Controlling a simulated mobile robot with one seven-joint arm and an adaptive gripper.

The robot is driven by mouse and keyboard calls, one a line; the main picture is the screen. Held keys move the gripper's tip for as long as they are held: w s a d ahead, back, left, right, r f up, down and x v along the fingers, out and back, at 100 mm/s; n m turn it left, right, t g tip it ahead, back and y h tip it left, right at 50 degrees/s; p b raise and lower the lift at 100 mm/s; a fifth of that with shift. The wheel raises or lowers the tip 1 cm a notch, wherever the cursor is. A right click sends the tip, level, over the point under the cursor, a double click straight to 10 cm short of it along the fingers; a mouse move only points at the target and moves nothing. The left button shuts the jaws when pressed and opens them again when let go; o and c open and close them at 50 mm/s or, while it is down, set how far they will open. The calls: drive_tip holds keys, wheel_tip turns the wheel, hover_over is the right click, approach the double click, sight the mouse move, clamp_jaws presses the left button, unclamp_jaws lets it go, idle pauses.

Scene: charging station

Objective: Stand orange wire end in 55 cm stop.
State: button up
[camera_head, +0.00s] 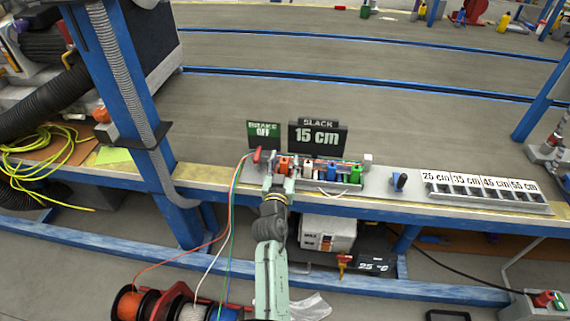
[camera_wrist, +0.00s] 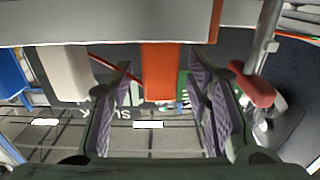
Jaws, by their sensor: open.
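The orange wire end (camera_head: 284,163) is an orange block in the fixture on the bench, leftmost of a row of coloured blocks. In the wrist view the orange block (camera_wrist: 160,72) sits between the two purple-padded fingers of my gripper (camera_wrist: 164,108), with a gap on each side. My gripper (camera_head: 280,184) is open at the front of the fixture in the head view. The stop rack (camera_head: 490,200) stands at the right of the bench, labelled 25, 35, 45 and 55 cm; the 55 cm label (camera_head: 524,186) is rightmost.
White (camera_head: 308,169), blue (camera_head: 331,172) and green (camera_head: 354,174) blocks stand to the right. A red lever (camera_head: 257,156) is close on the left. Signs behind read BRAKE OFF (camera_head: 263,130) and SLACK 15 cm (camera_head: 317,138). Wires run down to spools (camera_head: 128,306).

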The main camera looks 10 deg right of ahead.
drive_tip(key=shift+s, duration=0.1)
drive_tip(key=shift+c, duration=0.5)
clamp_jaws()
drive_tip(key=shift+r, duration=0.1)
